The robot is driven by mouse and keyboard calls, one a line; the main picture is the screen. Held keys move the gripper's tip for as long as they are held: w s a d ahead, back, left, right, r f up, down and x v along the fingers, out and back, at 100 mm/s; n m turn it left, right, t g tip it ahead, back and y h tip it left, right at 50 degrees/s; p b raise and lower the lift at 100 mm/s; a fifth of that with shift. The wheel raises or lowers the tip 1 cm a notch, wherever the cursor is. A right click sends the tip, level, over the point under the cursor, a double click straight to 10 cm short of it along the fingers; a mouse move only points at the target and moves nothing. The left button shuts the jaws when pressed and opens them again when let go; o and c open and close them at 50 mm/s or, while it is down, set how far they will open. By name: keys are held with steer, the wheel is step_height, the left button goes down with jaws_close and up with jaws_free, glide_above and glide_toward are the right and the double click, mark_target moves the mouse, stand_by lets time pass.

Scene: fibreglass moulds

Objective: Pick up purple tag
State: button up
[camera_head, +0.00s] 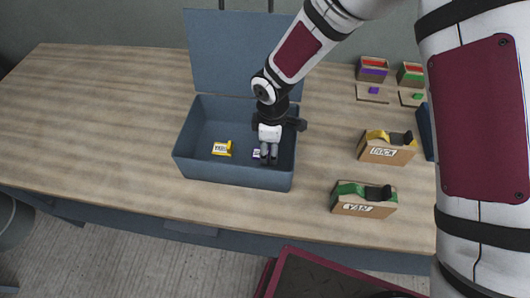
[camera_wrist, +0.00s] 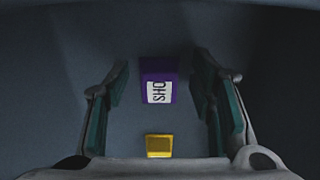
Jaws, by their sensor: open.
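The purple tag (camera_wrist: 158,82) has a white label with dark letters and lies on the floor of the blue-grey box. In the wrist view it sits between and a little beyond the fingers of my gripper (camera_wrist: 163,100), with a gap on both sides. In the head view only a small part of the purple tag (camera_head: 256,154) shows beside my gripper (camera_head: 268,155), which reaches down into the right part of the box (camera_head: 235,177). My gripper is open and empty. A yellow tag (camera_head: 222,148) with a white label lies to the left in the box.
The box's raised lid (camera_head: 225,50) stands behind it. Two cardboard holders, one yellow-topped (camera_head: 387,153) and one green-topped (camera_head: 363,204), stand to the right. Small bins (camera_head: 372,70) are at the back right. The table left of the box is clear.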

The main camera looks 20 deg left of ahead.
steer(key=shift+f, duration=0.35)
steer(key=shift+c, duration=0.6)
steer(key=c, duration=0.8)
steer(key=shift+o, duration=0.2)
